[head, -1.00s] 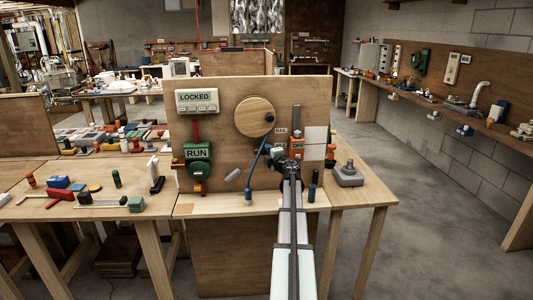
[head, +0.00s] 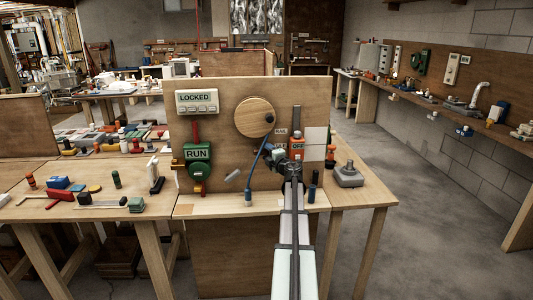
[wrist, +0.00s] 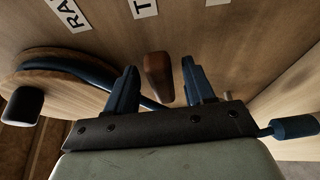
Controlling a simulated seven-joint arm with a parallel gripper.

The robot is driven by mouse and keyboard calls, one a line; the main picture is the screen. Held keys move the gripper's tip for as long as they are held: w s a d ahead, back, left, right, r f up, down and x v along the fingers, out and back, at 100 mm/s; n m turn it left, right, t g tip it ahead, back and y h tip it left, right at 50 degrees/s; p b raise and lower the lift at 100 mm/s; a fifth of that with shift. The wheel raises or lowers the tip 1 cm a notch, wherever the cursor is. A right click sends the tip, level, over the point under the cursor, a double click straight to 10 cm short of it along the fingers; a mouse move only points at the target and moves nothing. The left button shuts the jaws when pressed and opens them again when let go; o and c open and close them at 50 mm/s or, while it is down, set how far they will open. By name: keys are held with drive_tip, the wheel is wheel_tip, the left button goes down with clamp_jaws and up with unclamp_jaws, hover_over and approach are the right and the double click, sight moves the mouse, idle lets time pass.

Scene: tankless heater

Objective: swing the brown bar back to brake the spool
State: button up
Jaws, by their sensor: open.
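The brown bar (wrist: 158,76) shows in the wrist view as a short, rounded brown piece against the wooden board. It lies between my gripper's two blue fingers (wrist: 162,84), with space visible on both sides. My gripper is open, and I cannot tell how deep the bar sits between the fingers. In the head view my gripper (head: 277,156) is in front of the board, right of and below the spool, and I cannot make out the bar there. The spool (head: 255,117) is a round wooden disc with a black knob; it also shows in the wrist view (wrist: 60,95).
A blue line runs from near the spool down to a blue handle (head: 248,196). An orange OFF block (head: 297,147) is close right of my gripper. A green RUN box (head: 197,158) and a LOCKED panel (head: 197,102) are on the board's left. The bench front is mostly clear.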

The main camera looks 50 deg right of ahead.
drive_tip(key=v, duration=1.2)
drive_tip(key=shift+s, duration=0.2)
